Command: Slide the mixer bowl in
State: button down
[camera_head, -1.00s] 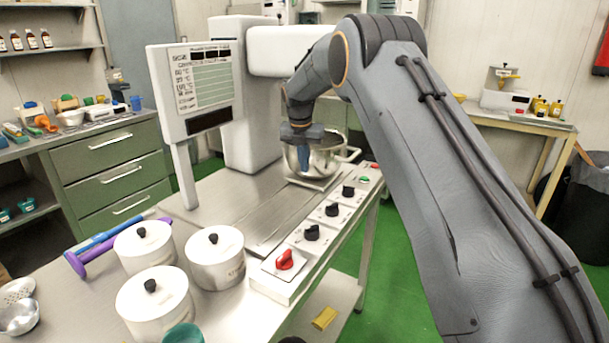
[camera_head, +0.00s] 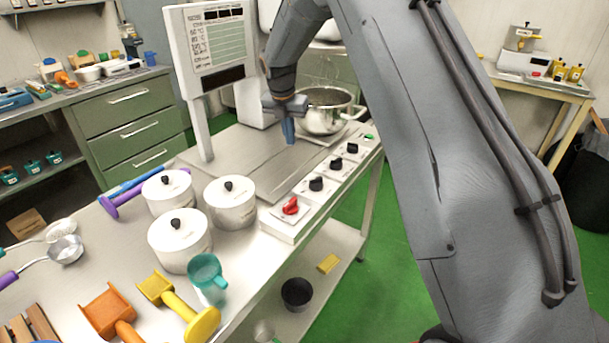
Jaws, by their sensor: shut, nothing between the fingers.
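The metal mixer bowl (camera_head: 326,117) stands on a plate at the back right of the steel table, below the white mixer. Its handle shows on the right side, and its dark inside is visible through the top. My gripper (camera_head: 289,136) points down just left of and in front of the bowl, over the sliding rails (camera_head: 251,163). It is shut and empty. It appears apart from the bowl. The white mixer (camera_head: 250,100) is partly hidden behind my arm and the white display panel (camera_head: 216,47).
A control strip with a red knob (camera_head: 291,206) and several black knobs runs along the table's right edge. White lidded pots (camera_head: 180,240) stand front left of the rails.

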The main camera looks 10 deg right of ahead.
jog(key=s+a+r+b, duration=0.35)
jog(key=s+r, duration=0.25)
jog(key=r, duration=0.3)
jog(key=s+d+f+m, duration=0.2)
jog(key=s+f+m, duration=0.1)
jog(key=s+m, duration=0.2)
jog(key=s+d+f+m+b, duration=0.1)
jog(key=s+d+f+m, duration=0.1)
jog(key=s+m, duration=0.3)
jog(key=s+d+f+m+g+b, duration=0.1)
jog(key=s+d+f+m, duration=0.2)
jog(key=s+m, duration=0.3)
jog(key=shift+s+d+f+y, duration=0.1)
jog(key=shift+s+f+y, duration=0.05)
jog(key=shift+f+y, duration=0.3)
jog(key=s+d+f+m, duration=0.1)
jog(key=s+f+m, duration=0.2)
jog(key=s+m, duration=0.4)
jog(key=s+d+f+m, duration=0.2)
jog(key=s+m, duration=0.5)
jog(key=s, duration=0.4)
jog(key=shift+f+g, duration=0.4)
jog(key=shift+f, duration=0.2)
jog(key=shift+s+d+y, duration=0.1)
jog(key=shift+d+y, duration=0.05)
jog(key=shift+y, duration=0.1)
